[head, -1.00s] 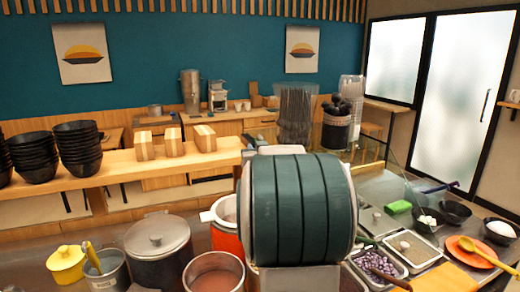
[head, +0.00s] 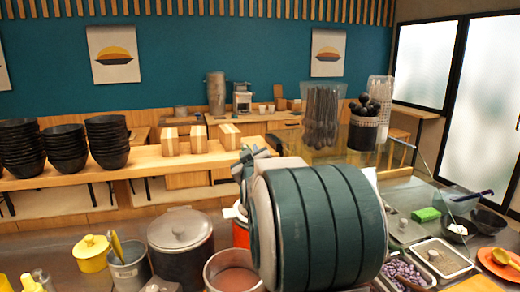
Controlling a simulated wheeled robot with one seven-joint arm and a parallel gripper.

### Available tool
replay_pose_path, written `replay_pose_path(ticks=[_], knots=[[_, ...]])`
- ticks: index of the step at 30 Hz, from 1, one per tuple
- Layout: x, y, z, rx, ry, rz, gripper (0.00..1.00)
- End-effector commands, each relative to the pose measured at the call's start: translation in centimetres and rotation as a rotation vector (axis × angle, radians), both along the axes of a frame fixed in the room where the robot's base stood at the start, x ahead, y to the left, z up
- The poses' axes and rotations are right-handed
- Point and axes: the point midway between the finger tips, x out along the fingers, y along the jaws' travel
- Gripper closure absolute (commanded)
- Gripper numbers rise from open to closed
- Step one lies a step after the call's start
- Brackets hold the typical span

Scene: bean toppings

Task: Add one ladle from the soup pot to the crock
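A large dark lidded pot (head: 180,255) stands on the near counter. In front of it to the right is an open pot (head: 232,280) with reddish-brown contents. A grey metal pot (head: 128,274) holds a utensil with a yellow handle (head: 117,243). A small yellow lidded pot (head: 92,257) is at the left. An orange vessel with a pale rim (head: 240,233) is partly hidden by my arm. I cannot tell for sure which vessel is the soup pot or the crock. Part of my gripper (head: 252,160) seems to show behind my green arm; its fingers are unclear.
Black bowl stacks (head: 108,143) and wooden blocks (head: 229,136) stand on the wooden shelf (head: 150,163) behind. Food trays (head: 442,260), a glass guard, black bowls (head: 488,221) and an orange plate (head: 497,262) are at the right. My arm blocks the middle.

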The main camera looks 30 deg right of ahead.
Motion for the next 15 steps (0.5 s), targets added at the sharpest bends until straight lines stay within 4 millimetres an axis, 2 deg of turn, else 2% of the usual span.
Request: replay_pose_path(ticks=[14,15], knots=[[1.1,4.3,-2.1,-0.235,0.062,0.001,1.0],[1.1,4.5,-2.9,-0.255,0.066,0.001,1.0]])
